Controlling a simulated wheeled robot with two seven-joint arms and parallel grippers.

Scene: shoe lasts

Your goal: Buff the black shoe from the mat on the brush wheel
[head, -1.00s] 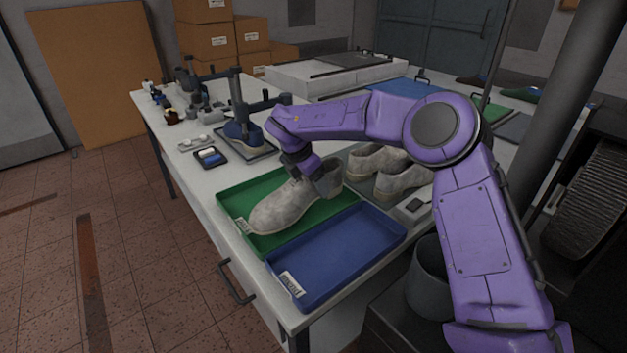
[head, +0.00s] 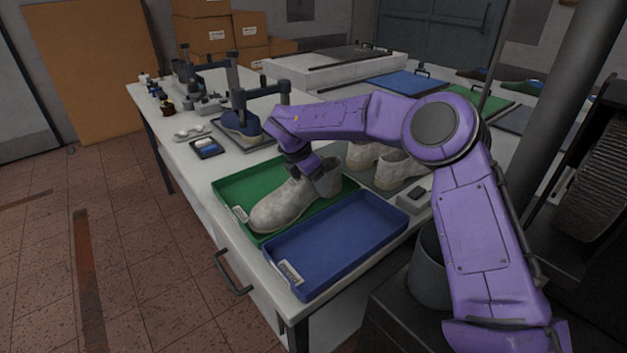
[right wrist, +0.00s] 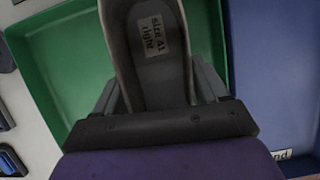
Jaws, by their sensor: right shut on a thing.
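My right gripper (head: 302,160) is shut on a pale grey shoe (head: 285,207) over the green tray (head: 228,187). In the right wrist view the fingers (right wrist: 160,95) stand on either side of the shoe's heel end, and a label inside (right wrist: 154,35) reads "size 41 right". The toe points to the front left. I cannot tell whether its sole touches the tray. The other pale shoes (head: 395,172) stand on a grey mat behind my forearm. No shoe here looks clearly black. The ribbed dark wheel (head: 590,190) is at the far right. My left gripper is out of view.
An empty blue tray (head: 335,250) lies at the table's front edge, right of the green tray. A blue shoe (head: 241,123) sits under a clamp stand (head: 238,85) farther back. A thick dark post (head: 560,120) stands before the wheel. Cardboard boxes (head: 205,35) are at the back.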

